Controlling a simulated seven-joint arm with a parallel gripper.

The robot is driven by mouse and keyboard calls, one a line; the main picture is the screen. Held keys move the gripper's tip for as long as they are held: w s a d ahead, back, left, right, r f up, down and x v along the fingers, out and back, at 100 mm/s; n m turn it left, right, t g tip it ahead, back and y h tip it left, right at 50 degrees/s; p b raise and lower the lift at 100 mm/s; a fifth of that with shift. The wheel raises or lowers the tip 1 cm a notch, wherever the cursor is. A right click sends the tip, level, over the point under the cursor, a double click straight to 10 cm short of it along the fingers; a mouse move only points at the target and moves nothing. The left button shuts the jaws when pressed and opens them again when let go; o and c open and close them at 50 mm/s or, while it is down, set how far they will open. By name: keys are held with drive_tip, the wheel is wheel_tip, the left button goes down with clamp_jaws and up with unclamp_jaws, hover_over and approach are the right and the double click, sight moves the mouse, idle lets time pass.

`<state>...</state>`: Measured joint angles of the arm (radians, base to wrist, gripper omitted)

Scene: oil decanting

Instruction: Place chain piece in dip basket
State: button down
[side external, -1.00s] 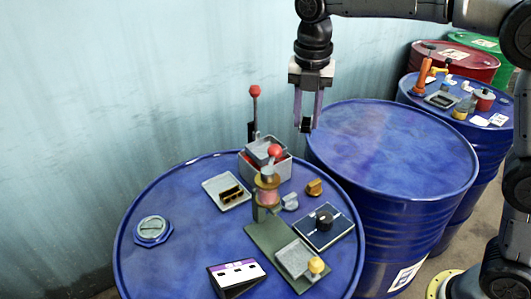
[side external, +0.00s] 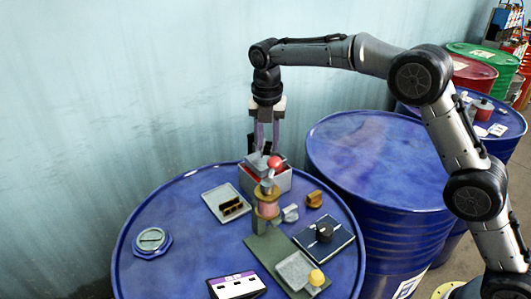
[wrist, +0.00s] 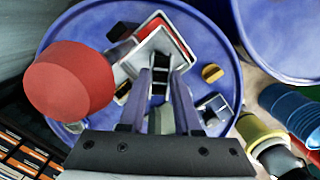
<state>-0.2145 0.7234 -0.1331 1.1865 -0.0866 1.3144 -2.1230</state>
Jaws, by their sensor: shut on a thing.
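My gripper (side external: 265,146) points down and is shut on a small black chain piece, which also shows between the fingertips in the wrist view (wrist: 160,84). In the side view the gripper is directly over the grey dip basket (side external: 257,163), at the box on the back of the near blue drum. The gap between chain piece and basket is too small to judge. The basket sits at the top of a light grey box (side external: 268,184) with red inside, and is partly hidden by the fingers and a red knob (side external: 275,162).
A large red knob (wrist: 70,78) is close to the wrist camera. A copper-coloured spool (side external: 267,206) stands in front of the box. A grey tray (side external: 221,204) lies left, a dark panel (side external: 324,238) right. The neighbouring blue drum's top (side external: 375,150) is clear.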

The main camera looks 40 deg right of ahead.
sight(265, 153)
drive_tip(key=shift+w+f, duration=0.3)
drive_tip(key=shift+f, duration=0.05)
drive_tip(key=shift+w+a+f, duration=0.1)
drive_tip(key=shift+w+f, duration=0.05)
drive_tip(key=shift+f, duration=1.55)
drive_tip(key=shift+f, duration=0.15)
drive_tip(key=c, duration=0.6)
unclamp_jaws()
drive_tip(key=r, duration=0.8)
drive_tip(key=s+r, duration=0.1)
drive_tip(key=r, duration=0.3)
drive_tip(key=shift+a+r, duration=0.15)
drive_tip(key=shift+a, duration=0.25)
